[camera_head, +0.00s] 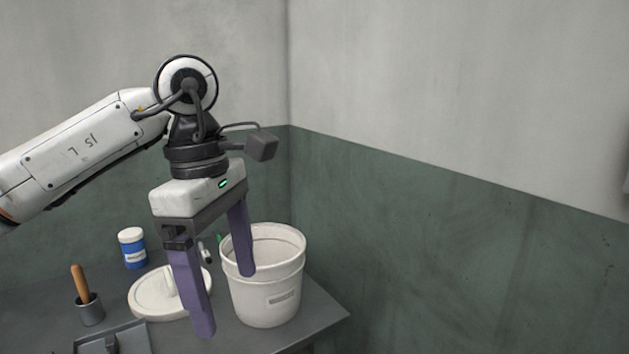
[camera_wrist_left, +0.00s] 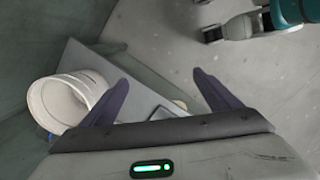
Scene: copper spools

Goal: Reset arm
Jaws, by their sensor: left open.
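My left arm (camera_head: 85,150) comes in from the left in the head view. My left gripper (camera_head: 226,305) is open with nothing between its two purple fingers, which point down. It appears in front of a white bucket (camera_head: 268,305) and a round white lid (camera_head: 150,295). In the left wrist view both fingertips of the left gripper (camera_wrist_left: 163,83) are spread wide. The bucket (camera_wrist_left: 62,100) shows there at the left, beside one finger. No copper spools show in either view. My right gripper is not in view.
A grey table (camera_head: 325,315) carries the bucket near its right corner. A blue jar with a white cap (camera_head: 133,248), a small cup (camera_head: 91,311) with a wooden-handled tool (camera_head: 79,284) and a dark grey tray (camera_head: 110,340) stand at left. Walls meet behind the table.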

